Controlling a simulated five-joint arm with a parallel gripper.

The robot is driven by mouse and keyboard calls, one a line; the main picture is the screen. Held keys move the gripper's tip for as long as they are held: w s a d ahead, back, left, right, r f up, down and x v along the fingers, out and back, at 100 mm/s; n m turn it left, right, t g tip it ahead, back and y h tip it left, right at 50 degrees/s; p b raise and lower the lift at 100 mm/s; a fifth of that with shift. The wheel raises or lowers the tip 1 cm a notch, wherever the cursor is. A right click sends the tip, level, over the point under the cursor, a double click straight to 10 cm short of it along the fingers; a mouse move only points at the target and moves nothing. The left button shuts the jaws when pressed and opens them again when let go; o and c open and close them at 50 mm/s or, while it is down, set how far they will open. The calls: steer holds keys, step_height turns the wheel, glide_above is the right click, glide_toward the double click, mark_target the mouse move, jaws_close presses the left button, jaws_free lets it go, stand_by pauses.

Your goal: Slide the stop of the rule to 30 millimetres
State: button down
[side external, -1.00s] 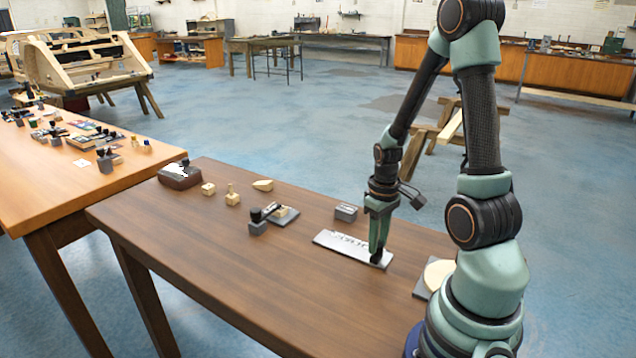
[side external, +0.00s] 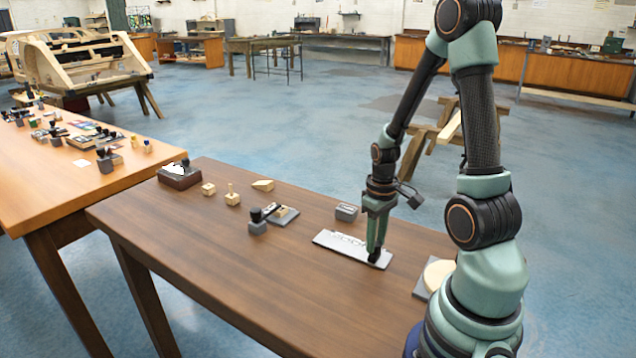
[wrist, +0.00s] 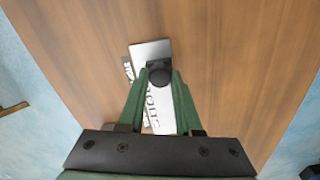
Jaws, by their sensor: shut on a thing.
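The rule (side external: 326,238) is a flat, silvery-white plate lying on the brown table, with dark markings; it also shows in the wrist view (wrist: 150,50). The stop (wrist: 159,76) has a round black knob and sits on the rule, towards the end nearer my base. My gripper (side external: 374,254) points down over that end of the rule. In the wrist view my gripper (wrist: 159,68) has its green fingers on both sides of the knob, shut on it. The fingers and gripper body hide part of the rule, and I cannot read the stop's setting.
A small grey block (side external: 346,212) stands just behind the rule. A grey board with a pale round piece (side external: 438,272) lies to the right, near my base. A black-knobbed grey block (side external: 258,228) and small wooden pieces (side external: 232,199) stand left. The table front is clear.

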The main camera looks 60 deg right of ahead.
mark_target(365, 255)
steer(key=w, duration=0.2)
steer(key=shift+w, duration=0.3)
steer(key=c, duration=0.6)
jaws_free()
steer(key=shift+r, duration=0.1)
step_height(365, 255, up, 12)
steer(key=shift+f, duration=0.1)
steer(key=a+r+n+t, duration=0.1)
steer(key=a+r+t, duration=0.1)
steer(key=a, duration=0.4)
steer(key=w+a+r+n+t, duration=0.1)
steer(key=a+r, duration=0.3)
steer(key=a, duration=0.2)
steer(key=w+a+r+n+t, duration=0.1)
steer(key=a+r+t, duration=0.1)
steer(key=a, duration=0.5)
steer(key=shift+w+r+t, duration=0.2)
steer(key=shift+r+t, duration=0.1)
steer(key=shift+r, duration=0.25)
